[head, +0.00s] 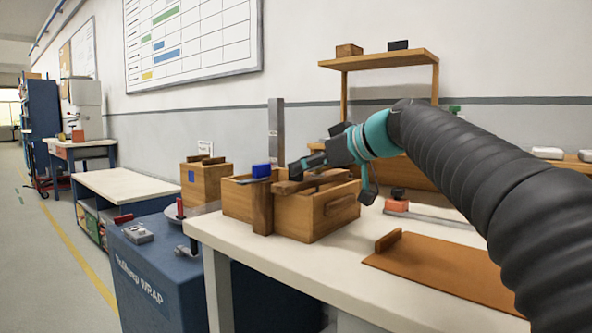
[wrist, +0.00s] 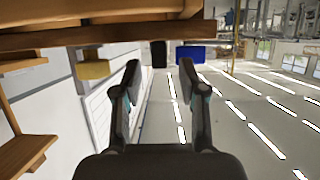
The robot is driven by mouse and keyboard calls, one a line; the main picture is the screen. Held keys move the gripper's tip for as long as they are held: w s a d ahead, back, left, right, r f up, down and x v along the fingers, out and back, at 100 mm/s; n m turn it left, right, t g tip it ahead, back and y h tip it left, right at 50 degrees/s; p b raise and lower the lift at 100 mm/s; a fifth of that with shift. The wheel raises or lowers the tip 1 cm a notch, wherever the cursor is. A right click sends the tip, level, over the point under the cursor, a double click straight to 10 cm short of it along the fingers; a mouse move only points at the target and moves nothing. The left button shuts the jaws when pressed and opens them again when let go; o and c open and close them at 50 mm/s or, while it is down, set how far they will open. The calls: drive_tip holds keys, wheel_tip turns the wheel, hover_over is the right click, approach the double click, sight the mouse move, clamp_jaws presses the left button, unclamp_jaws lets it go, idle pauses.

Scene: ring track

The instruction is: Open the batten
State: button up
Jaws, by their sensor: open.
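A wooden crate (head: 330,213) stands on the white bench in the head view. A darker wooden bar, which looks like the batten (head: 298,184), lies across its top near the front. A dark upright wooden piece (head: 262,208) stands against the crate's front left. A blue block (head: 261,170) sits beside the bar's left end; it also shows in the wrist view (wrist: 190,54). My gripper (head: 303,168) is just above the bar in the head view. In the wrist view my gripper (wrist: 160,76) has its fingers apart with nothing between them. Wood crosses the top of that view; contact cannot be told.
A grey upright post (head: 276,132) rises behind the crate. A brown board (head: 430,268) lies on the bench at the right, with a red-and-black item (head: 397,201) behind it. A smaller wooden box (head: 205,186) stands at the left. A wooden shelf (head: 380,61) stands behind.

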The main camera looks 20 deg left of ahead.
drive_tip(key=shift+x, duration=1.7)
clamp_jaws()
